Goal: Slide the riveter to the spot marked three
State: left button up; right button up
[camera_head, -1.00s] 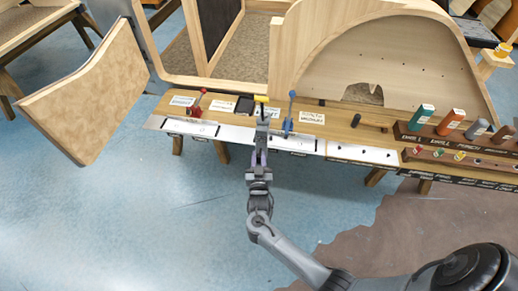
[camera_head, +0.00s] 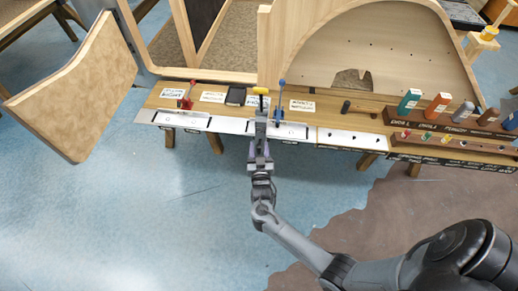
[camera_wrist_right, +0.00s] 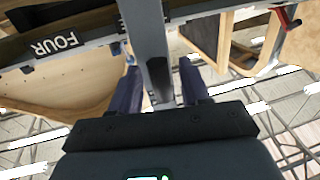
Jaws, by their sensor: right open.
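The tool I take to be the riveter has a yellow top (camera_head: 260,91) and a grey body. It stands upright at the front of the wooden bench, just left of a blue-handled tool (camera_head: 281,100). My right gripper (camera_head: 260,146) is at its lower front, its arm reaching up from the lower right. In the right wrist view, the dark fingers (camera_wrist_right: 158,82) are apart, with a grey bar (camera_wrist_right: 150,40) running between them. A "FOUR" label (camera_wrist_right: 54,45) shows at the left there. No "three" mark is readable. My left gripper is not in view.
A red-handled tool (camera_head: 187,98) stands farther left on the bench. White plates (camera_head: 232,126) line the bench's front edge. A dark rack (camera_head: 445,122) with coloured cylinders stands at the right. A wooden panel (camera_head: 75,90) is at the left. The blue floor in front is open.

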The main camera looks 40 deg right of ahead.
jog(key=p+v, duration=0.1)
jog(key=v, duration=0.9)
jog(key=shift+s+a+p, duration=0.25)
jog(key=shift+s+p, duration=0.05)
jog(key=shift+p, duration=0.05)
